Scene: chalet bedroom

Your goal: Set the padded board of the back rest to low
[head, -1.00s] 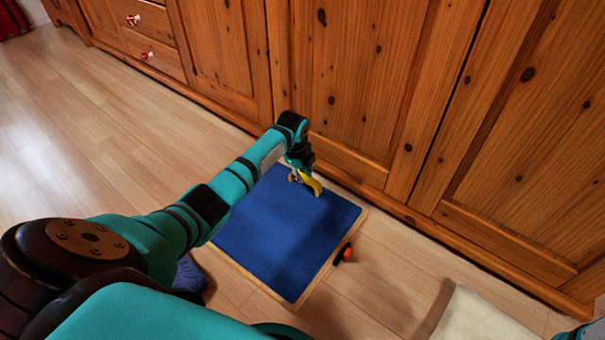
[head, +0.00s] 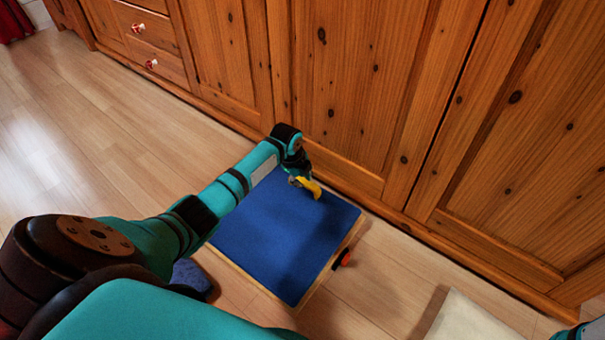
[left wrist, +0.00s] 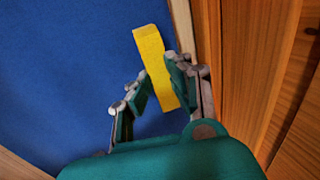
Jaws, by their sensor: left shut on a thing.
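The padded board (head: 285,235) is a blue pad with a light wooden rim, seen from above in front of the cabinet. It also fills the left of the left wrist view (left wrist: 60,70). A yellow strap-like tab (head: 315,191) shows near its far edge and runs between the fingers in the left wrist view (left wrist: 150,55). My left gripper (head: 301,182) is shut on this yellow tab, fingers on both sides. The board's tilt and its support underneath are hidden from this angle. My right gripper is not in view.
A wooden cabinet (head: 340,90) stands close behind the board. A small red-and-black knob (head: 344,258) sits by the board's right edge. A cream-coloured object (head: 475,320) lies at lower right. Open wooden floor (head: 90,130) spreads to the left.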

